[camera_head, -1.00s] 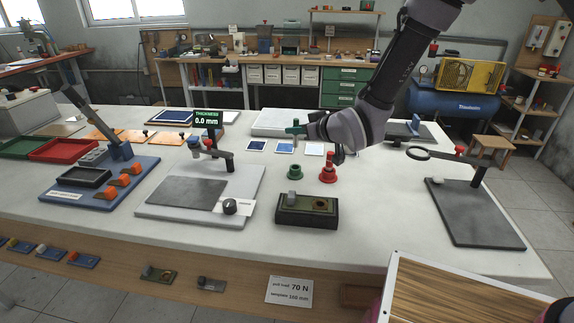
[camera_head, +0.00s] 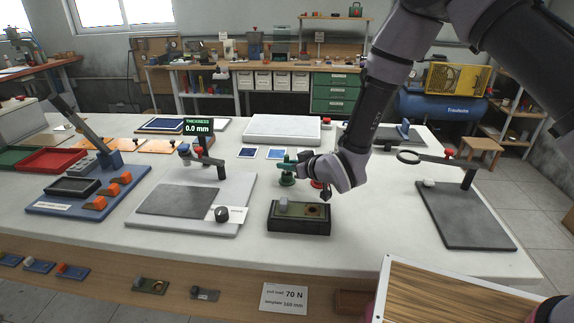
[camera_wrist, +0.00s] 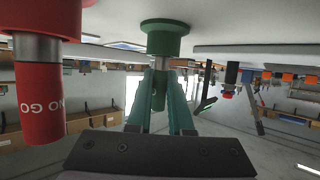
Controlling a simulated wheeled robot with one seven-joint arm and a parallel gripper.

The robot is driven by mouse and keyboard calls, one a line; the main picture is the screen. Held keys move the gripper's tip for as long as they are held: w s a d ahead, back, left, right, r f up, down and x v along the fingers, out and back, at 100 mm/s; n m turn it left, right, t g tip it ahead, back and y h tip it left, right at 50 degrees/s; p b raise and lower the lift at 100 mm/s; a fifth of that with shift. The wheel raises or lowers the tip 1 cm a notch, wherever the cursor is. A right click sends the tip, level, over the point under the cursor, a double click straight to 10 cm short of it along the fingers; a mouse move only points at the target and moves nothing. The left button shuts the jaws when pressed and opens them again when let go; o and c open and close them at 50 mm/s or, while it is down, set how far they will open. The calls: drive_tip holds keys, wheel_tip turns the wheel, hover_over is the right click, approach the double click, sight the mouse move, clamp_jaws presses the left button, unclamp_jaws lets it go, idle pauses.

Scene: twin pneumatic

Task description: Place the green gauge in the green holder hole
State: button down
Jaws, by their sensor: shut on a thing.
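My gripper (camera_head: 290,166) has its teal fingers shut on the green gauge (camera_wrist: 159,96), over the green holder (camera_head: 287,180). In the wrist view, which looks upside down, the gauge's green handle is between the fingers. Its grey metal part (camera_wrist: 161,62) meets the green holder (camera_wrist: 165,27) and lines up with it. How deep the metal sits in the hole is hidden. The gauge looks upright. The red NO GO gauge (camera_wrist: 40,98) stands in its red holder beside it; in the head view my gripper mostly hides this pair.
A dark block with a green top (camera_head: 299,218) stands just in front of the holders. The thickness stand (camera_head: 195,200) is to the left, and a magnifier stand (camera_head: 462,212) is to the right. A pale slab (camera_head: 283,130) lies behind.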

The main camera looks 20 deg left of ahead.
drive_tip(key=c, duration=0.8)
unclamp_jaws()
drive_tip(key=shift+f, duration=0.1)
drive_tip(key=shift+r, duration=0.2)
drive_tip(key=v, duration=1.2)
drive_tip(key=shift+r, duration=0.1)
